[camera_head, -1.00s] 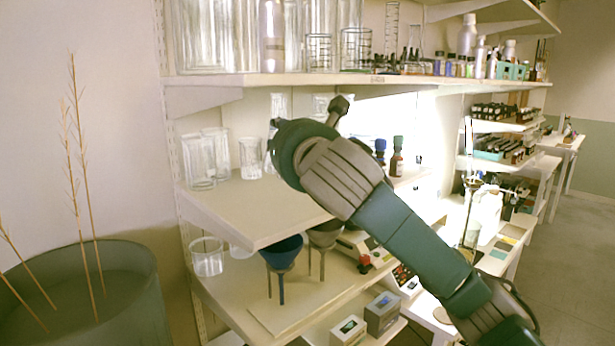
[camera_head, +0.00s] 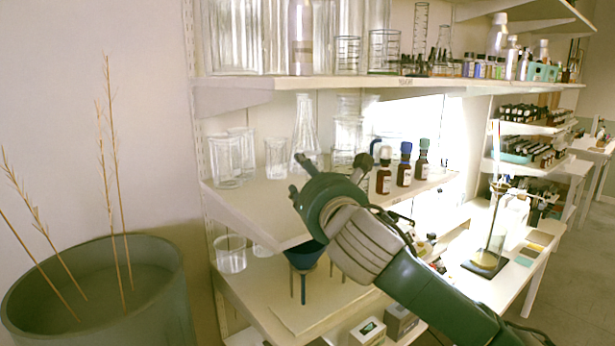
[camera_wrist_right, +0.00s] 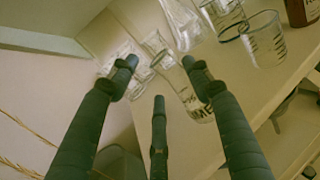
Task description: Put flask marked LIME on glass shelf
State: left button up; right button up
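My right gripper (camera_head: 328,180) is at the front edge of the middle shelf (camera_head: 262,212), fingers spread. In the right wrist view the gripper (camera_wrist_right: 158,80) is open and empty. Beyond its fingers a clear glass vessel (camera_wrist_right: 200,108) carries dark marks, partly hidden by a finger; I cannot read them as LIME. A conical flask (camera_head: 304,135) stands upright on the middle shelf behind the gripper. My left gripper is not in view.
Clear tumblers (camera_head: 224,162) stand at the middle shelf's left end. The upper shelf (camera_head: 300,84) holds tall glassware and overhangs. A blue funnel (camera_head: 304,256) stands below the gripper. A large green pot (camera_head: 95,290) with dry stalks is at left.

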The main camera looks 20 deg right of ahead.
jog(key=shift+s, duration=0.45)
jog(key=s+b, duration=0.2)
jog(key=s, duration=0.9)
jog(key=shift+a+b, duration=0.25)
jog(key=shift+b, duration=0.05)
jog(key=shift+r, duration=0.1)
